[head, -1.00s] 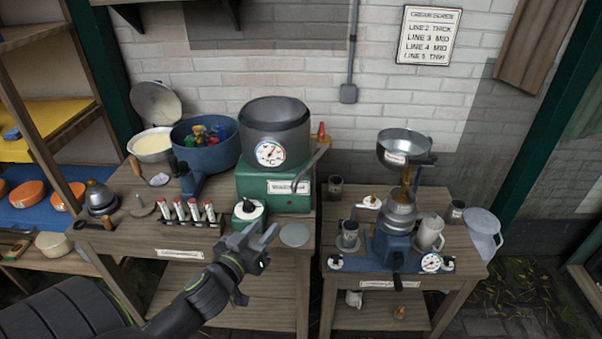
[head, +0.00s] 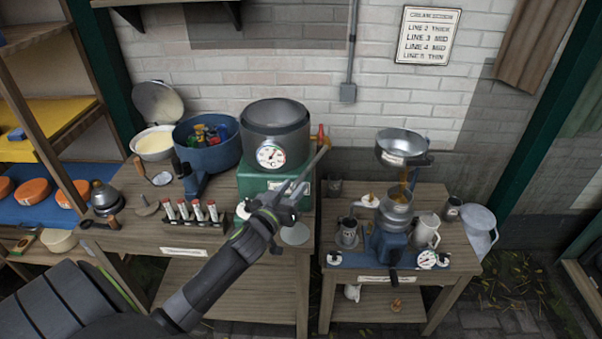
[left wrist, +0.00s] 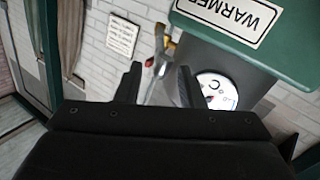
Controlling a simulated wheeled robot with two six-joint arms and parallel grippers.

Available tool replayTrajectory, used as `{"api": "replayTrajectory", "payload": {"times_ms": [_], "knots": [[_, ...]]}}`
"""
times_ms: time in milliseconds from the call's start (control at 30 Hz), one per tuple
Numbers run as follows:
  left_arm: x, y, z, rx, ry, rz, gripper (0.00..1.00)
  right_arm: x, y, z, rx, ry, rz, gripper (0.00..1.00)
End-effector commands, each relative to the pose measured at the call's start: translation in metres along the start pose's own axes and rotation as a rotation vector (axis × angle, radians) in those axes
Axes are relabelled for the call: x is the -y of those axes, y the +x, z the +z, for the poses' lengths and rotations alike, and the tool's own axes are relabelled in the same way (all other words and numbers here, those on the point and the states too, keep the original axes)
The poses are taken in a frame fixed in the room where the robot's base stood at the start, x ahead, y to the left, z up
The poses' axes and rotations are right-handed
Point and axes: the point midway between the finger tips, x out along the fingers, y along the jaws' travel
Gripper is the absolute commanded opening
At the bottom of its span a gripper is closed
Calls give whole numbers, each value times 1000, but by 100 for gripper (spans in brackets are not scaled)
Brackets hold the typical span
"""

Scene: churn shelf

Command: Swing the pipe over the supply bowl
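The grey pipe (head: 320,157) runs out from the right side of the green-based warmer (head: 258,185), by its red-and-yellow tap (head: 322,137). The supply bowl (head: 403,147) is a metal bowl at the top of the blue separator (head: 388,243), to the right of the pipe's end. My left gripper (head: 299,187) is in front of the warmer, just below the pipe. In the left wrist view its two fingers (left wrist: 160,78) are apart, and the pipe (left wrist: 158,82) shows between them. I cannot tell whether they touch it. My right gripper is not in view.
A metal tank with a dial (head: 271,156) sits on the warmer. A blue pot (head: 207,150) and a rack of red-capped tubes (head: 190,220) stand left. Cups and jugs stand around the separator. A gap separates the two tables.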

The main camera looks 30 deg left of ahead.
Motion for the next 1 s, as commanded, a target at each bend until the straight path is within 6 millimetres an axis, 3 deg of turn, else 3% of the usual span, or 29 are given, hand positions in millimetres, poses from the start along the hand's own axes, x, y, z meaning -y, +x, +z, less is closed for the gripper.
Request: {"api": "replayTrajectory", "payload": {"times_ms": [100, 333, 767, 1000], "knots": [[-1, 20, -2, -1, -1, 0, 35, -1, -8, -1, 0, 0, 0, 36], [0, 44, -1, 0, -1, 0, 35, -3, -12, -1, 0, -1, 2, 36], [0, 52, 0, 0, 0, 0, 35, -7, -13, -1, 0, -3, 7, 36], [0, 52, 0, 0, 0, 0, 6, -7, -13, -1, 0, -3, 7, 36]]}}
